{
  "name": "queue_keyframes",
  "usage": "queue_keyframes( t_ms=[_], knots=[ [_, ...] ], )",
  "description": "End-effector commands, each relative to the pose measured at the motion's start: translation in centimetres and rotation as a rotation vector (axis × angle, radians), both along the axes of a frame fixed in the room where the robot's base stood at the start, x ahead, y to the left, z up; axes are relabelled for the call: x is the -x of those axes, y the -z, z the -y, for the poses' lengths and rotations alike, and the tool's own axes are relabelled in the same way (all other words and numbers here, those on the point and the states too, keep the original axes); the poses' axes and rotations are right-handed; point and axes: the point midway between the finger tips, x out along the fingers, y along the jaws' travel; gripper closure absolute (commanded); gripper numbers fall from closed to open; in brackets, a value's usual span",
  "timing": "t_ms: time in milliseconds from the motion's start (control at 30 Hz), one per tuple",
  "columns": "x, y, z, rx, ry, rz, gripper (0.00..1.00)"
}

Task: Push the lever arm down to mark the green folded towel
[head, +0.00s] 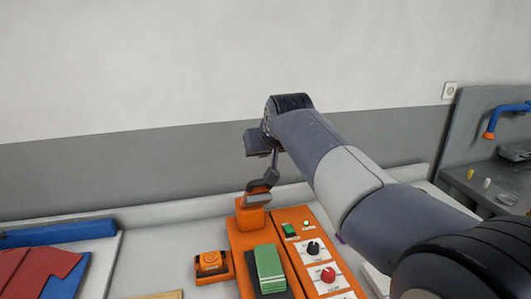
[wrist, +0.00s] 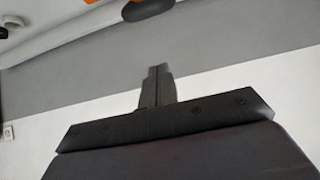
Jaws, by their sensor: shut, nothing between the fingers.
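The green folded towel (head: 269,266) lies on a dark plate of the orange marking machine (head: 241,243) in the head view. The lever arm (head: 264,187), grey, rises tilted from the orange post behind the towel. My gripper (head: 257,143) is above the post, near the lever's upper end; its fingertips are hard to make out there. In the wrist view my gripper (wrist: 157,68) is shut with nothing between its fingers. A dark rounded end (wrist: 148,10), perhaps the lever's, shows at the top edge, apart from the fingers. I cannot tell whether gripper and lever touch.
An orange control panel (head: 314,252) with knobs stands right of the towel. A small orange device (head: 211,264) sits to the left. My arm hides part of the counter on the right.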

Motion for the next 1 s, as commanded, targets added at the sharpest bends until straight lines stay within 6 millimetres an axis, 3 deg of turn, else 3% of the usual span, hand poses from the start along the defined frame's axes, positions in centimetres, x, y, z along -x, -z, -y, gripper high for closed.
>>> queue_keyframes(
  t_ms=[333, 600, 1000],
  knots=[
    [-5.3, 4.6, -1.1, 0.002, 0.001, -0.005, 1.00],
    [-2.7, 6.0, -0.5, 0.000, 0.000, -0.001, 1.00],
    [-1.8, 6.6, -0.4, 0.000, 0.000, 0.000, 1.00]
  ],
)
